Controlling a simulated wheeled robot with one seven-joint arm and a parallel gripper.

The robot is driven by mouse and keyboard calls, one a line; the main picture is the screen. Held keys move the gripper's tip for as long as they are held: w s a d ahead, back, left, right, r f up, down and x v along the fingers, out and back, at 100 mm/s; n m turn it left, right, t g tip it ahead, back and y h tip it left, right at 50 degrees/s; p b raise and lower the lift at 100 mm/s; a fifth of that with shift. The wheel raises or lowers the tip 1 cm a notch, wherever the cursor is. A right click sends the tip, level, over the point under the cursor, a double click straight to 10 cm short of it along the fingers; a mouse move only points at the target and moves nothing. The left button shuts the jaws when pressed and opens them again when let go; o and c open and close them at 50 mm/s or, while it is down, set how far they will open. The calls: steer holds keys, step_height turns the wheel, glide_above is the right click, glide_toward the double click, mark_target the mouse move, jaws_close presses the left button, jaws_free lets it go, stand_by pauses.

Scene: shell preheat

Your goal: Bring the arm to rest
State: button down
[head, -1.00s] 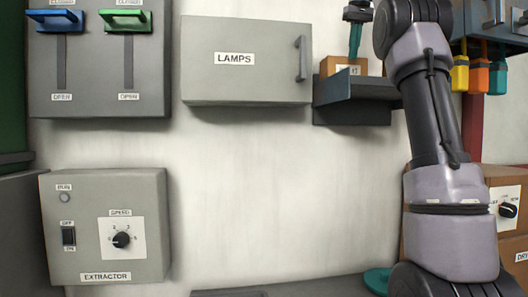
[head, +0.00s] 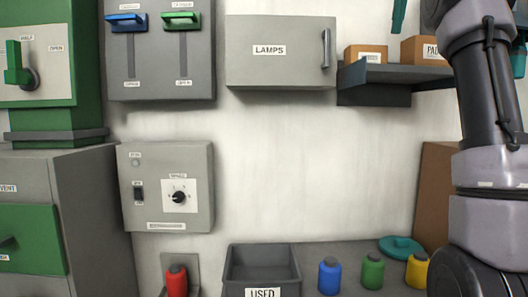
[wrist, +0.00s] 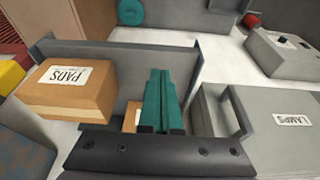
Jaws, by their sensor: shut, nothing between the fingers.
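My arm (head: 480,90) shows at the right side of the head view, bent and raised in front of the wall. My gripper shows in the wrist view (wrist: 160,75) with its two teal fingers together and nothing between them. It is above the dark wall shelf (head: 405,72), between the PADS box (wrist: 70,90) and the grey LAMPS cabinet (wrist: 275,125). In the head view only a bit of a teal finger shows at the top edge. I cannot tell whether the fingers touch anything.
The LAMPS cabinet (head: 280,52) is shut. The extractor box (head: 165,187) is on the wall below the slider panel (head: 160,50).

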steer(key=s+a+f+m+t, duration=0.1)
steer(key=s+a+f, duration=0.3)
steer(key=s+f, duration=0.3)
steer(key=s+a+f+m+t+y, duration=0.1)
steer(key=s+a+f, duration=0.3)
steer(key=f, duration=1.2)
steer(key=s+a+f+m+t+y, duration=0.1)
steer(key=s+a+f, duration=0.4)
steer(key=s+f, duration=0.5)
steer(key=shift+f+m+t, duration=0.4)
steer(key=shift+f+m, duration=0.25)
steer(key=shift+m, duration=0.05)
steer(key=shift+s, duration=0.1)
